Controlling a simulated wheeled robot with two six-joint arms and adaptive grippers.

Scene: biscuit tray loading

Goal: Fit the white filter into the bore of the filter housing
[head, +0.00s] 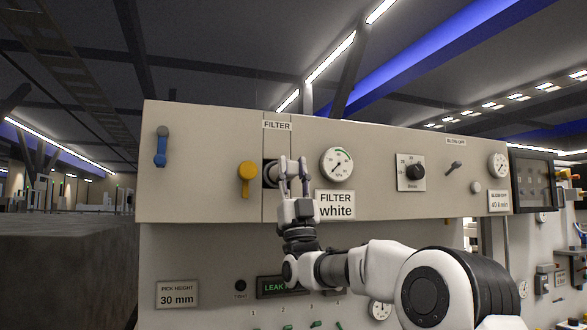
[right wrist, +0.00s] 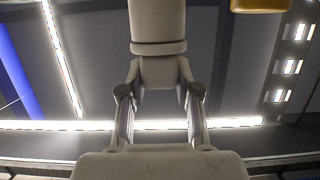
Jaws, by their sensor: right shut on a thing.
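The filter housing shows in the head view as a dark square recess (head: 267,163) under the FILTER label, with a grey round part in it. My right gripper (head: 293,172) points up right in front of it, covering its right side. It is shut on the white filter (right wrist: 158,28), a pale stepped cylinder whose narrower end sits between the fingers in the right wrist view. The filter's other end runs out of the top of that view. I cannot tell whether it is inside the bore. My left gripper is not in view.
A yellow handle (head: 247,176) sits close left of the recess; a yellow part also shows in the right wrist view (right wrist: 258,4). A pressure gauge (head: 337,164) and a "FILTER white" plate (head: 335,205) are close right. A blue lever (head: 161,148) is at far left.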

